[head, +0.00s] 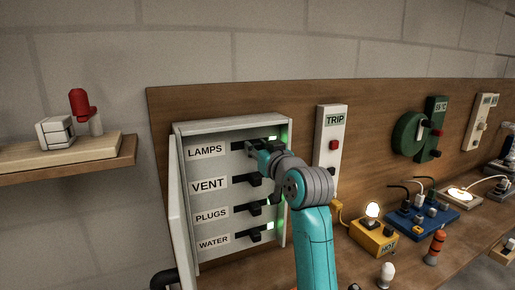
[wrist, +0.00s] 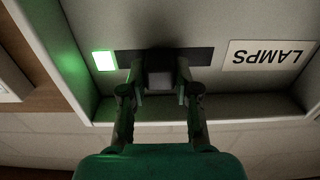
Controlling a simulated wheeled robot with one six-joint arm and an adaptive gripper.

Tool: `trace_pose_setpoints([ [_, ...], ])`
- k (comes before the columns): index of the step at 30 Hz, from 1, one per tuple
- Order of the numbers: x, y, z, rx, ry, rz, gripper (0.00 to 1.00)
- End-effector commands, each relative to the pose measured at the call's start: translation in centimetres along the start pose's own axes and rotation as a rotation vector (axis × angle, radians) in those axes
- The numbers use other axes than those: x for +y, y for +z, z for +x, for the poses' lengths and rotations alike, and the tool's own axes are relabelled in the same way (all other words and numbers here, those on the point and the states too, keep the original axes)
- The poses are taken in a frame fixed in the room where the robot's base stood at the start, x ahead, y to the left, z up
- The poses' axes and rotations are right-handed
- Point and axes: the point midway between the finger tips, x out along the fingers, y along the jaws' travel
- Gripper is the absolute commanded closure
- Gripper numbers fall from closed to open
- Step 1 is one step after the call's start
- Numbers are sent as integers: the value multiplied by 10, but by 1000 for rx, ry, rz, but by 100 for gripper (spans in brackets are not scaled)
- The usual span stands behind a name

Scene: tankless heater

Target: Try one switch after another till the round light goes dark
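A grey switch box (head: 183,240) with its door open holds black switches labelled LAMPS, VENT, PLUGS and WATER. My gripper (head: 258,151) is at the LAMPS switch, the top one. In the wrist view, my gripper (wrist: 160,92) has its fingers apart on either side of the black LAMPS handle (wrist: 162,70); I cannot tell if they touch it. A green light (wrist: 104,60) glows beside it. The VENT switch (head: 248,181), PLUGS switch (head: 248,208) and WATER switch (head: 249,236) sit below, with green glow at their right. A round bulb (head: 372,209) is lit on a yellow box (head: 373,237).
A TRIP panel (head: 330,150) with a red button is right of the box. A shelf (head: 75,160) juts out at left.

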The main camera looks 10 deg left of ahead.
Motion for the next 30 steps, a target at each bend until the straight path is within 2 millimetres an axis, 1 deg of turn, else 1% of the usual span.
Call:
trace_pose_setpoints([
  [5, 0, 0, 0, 0, 0, 0, 100],
  [8, -5, 0, 0, 0, -2, 0, 100],
  [15, -42, 1, 0, -2, -5, 0, 100],
  [16, -44, 1, 0, -2, -3, 0, 100],
  [24, -46, 1, 0, -2, -3, 1, 100],
  [25, -46, 1, 0, -2, -3, 1, 62],
  [26, -46, 1, 0, -2, -4, 1, 55],
  [27, -46, 1, 0, -2, -4, 1, 45],
  [30, -45, 1, 0, -2, -2, 1, 44],
])
